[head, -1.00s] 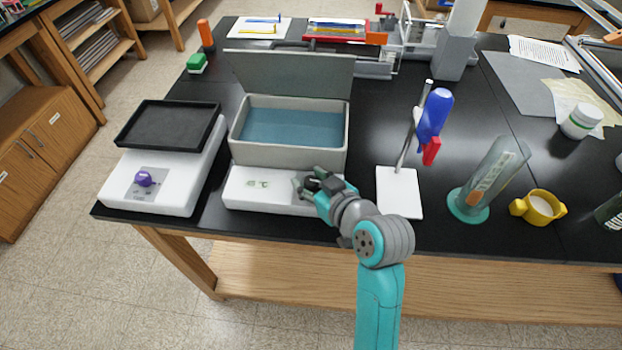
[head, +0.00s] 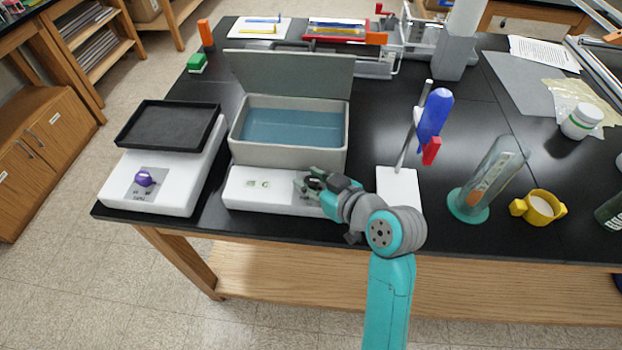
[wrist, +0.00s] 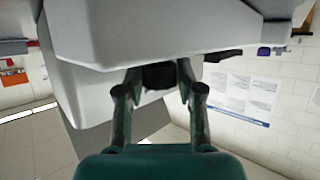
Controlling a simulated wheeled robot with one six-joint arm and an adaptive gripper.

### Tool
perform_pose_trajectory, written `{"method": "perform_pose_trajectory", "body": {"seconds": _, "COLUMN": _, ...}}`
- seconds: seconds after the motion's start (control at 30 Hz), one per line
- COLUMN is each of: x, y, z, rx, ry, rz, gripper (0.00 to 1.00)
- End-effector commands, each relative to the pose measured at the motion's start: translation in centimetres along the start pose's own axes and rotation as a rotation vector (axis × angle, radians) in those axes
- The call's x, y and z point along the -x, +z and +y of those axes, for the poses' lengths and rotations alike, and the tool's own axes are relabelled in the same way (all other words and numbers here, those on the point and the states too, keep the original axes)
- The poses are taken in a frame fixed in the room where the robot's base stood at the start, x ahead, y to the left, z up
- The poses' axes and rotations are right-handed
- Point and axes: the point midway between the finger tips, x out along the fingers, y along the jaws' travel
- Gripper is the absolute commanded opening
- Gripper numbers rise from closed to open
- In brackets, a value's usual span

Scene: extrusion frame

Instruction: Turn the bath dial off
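My gripper (head: 308,183) is at the right end of the base's front panel and hides the bath dial in the head view. In the wrist view, the dark dial (wrist: 159,76) sits between the two fingertips of my gripper (wrist: 158,78). The fingers are apart, one on each side of it. They look open; any contact is hard to make out. The dial's pointing direction is not visible.
Left of the bath stands a white device (head: 150,200) with a black tray and a purple knob (head: 144,178). To the right are a stand with a blue-and-red holder (head: 434,120), a tilted cylinder (head: 490,180) and a yellow cup (head: 540,207).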

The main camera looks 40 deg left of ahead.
Motion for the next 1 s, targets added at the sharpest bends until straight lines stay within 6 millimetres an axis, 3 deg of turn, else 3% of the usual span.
{"method": "perform_pose_trajectory", "body": {"seconds": 0.47, "x": 0.8, "y": 0.0, "z": 0.1, "rx": -0.001, "ry": 0.002, "rz": 0.0, "gripper": 0.57}}
{"method": "perform_pose_trajectory", "body": {"seconds": 1.0, "x": 10.2, "y": 0.0, "z": 0.1, "rx": -0.001, "ry": 0.004, "rz": 0.001, "gripper": 0.57}}
